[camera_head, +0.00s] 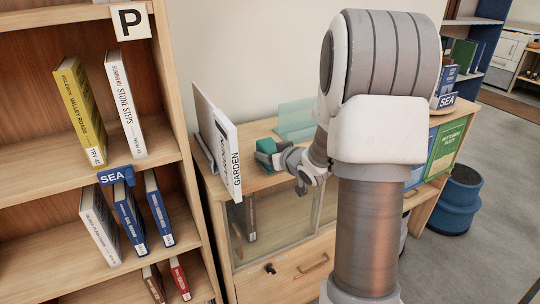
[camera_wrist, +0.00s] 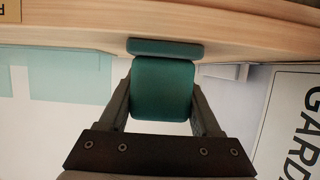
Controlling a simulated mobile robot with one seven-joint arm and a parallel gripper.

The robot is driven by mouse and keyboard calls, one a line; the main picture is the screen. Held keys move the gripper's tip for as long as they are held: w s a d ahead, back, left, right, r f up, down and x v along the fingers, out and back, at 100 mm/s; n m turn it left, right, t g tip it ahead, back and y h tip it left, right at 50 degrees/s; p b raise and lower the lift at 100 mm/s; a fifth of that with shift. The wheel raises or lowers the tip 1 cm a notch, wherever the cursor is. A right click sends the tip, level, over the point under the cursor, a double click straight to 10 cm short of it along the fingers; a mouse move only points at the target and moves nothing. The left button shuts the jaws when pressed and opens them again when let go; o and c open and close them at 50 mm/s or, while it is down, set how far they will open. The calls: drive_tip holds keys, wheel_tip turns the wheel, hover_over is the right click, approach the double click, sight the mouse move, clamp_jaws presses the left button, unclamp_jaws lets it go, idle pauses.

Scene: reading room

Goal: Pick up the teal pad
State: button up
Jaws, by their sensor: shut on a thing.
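The teal pad (camera_head: 267,146) is at the wooden cabinet top (camera_head: 236,186), just right of the white GARDEN book (camera_head: 226,148). In the wrist view the pad (camera_wrist: 162,88) is a rounded teal block with a wider flat part at its upper end. My gripper (camera_head: 276,158) has its two fingers on either side of the block in the wrist view (camera_wrist: 162,100), shut on it. The flat part overlaps the wood in that view; I cannot tell whether it touches it. The gripper hides part of the pad in the head view.
A clear teal panel (camera_head: 296,119) stands behind the pad. A bookcase (camera_head: 178,140) with several books is at the left.

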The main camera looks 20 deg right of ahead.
sight(270, 144)
drive_tip(key=shift+c, duration=0.7)
drive_tip(key=shift+r, duration=0.1)
drive_tip(key=shift+r, duration=0.25)
wheel_tip(270, 144, up, 4)
drive_tip(key=shift+f+p, duration=0.1)
drive_tip(key=shift+p, duration=0.75)
drive_tip(key=s+d+r+p, duration=0.3)
drive_tip(key=s+d+r, duration=0.3)
drive_tip(key=s, duration=0.4)
drive_tip(key=shift+r+p, duration=0.25)
drive_tip(key=shift+p, duration=0.1)
drive_tip(key=o, duration=0.7)
drive_tip(key=c, duration=0.4)
